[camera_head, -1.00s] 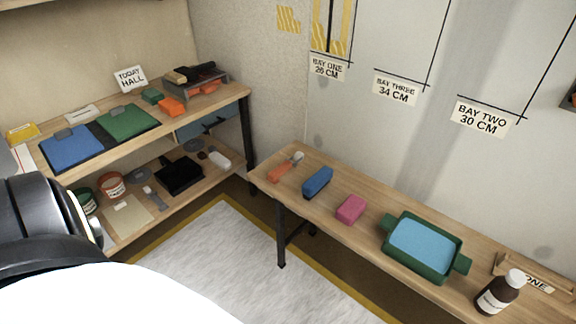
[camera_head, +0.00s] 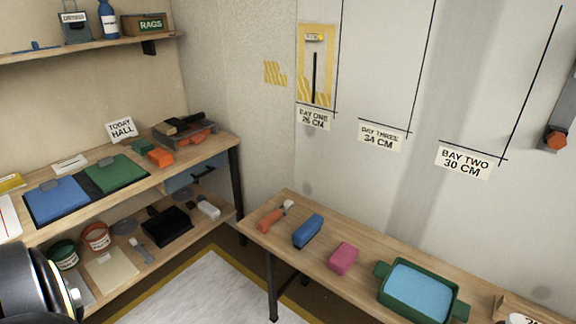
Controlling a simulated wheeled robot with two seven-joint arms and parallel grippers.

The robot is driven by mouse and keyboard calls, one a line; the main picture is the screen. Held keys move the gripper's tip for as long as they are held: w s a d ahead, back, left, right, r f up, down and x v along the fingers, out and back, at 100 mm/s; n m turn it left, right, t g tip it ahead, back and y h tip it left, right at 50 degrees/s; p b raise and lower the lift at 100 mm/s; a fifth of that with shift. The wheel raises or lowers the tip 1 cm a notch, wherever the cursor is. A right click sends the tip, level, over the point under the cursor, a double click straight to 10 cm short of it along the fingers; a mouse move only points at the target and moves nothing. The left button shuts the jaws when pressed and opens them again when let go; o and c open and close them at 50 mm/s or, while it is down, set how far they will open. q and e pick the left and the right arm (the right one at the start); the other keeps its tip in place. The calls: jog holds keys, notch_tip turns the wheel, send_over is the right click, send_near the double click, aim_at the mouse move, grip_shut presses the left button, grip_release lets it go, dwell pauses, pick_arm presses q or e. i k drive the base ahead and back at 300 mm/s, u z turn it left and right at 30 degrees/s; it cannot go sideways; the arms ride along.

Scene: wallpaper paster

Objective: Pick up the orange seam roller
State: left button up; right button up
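An orange-handled tool with a pale, light grey head (camera_head: 273,215), which looks like the seam roller, lies at the left end of the wooden bench (camera_head: 262,239) along the right wall. Its pale end points to the back right. A blue block (camera_head: 308,231) lies just to its right, apart from it. Part of one of my arms shows at the lower left corner, well away from the tool. Neither gripper is in view.
A pink block (camera_head: 343,258) and a green tray with a blue inside (camera_head: 449,309) stand farther right on the bench. The left shelf unit holds blue and green pads (camera_head: 115,173), an orange block (camera_head: 160,157) and a rack of tools (camera_head: 187,132). Pale floor lies between.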

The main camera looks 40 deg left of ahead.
aim_at(262, 227)
jog(key=u, duration=0.85)
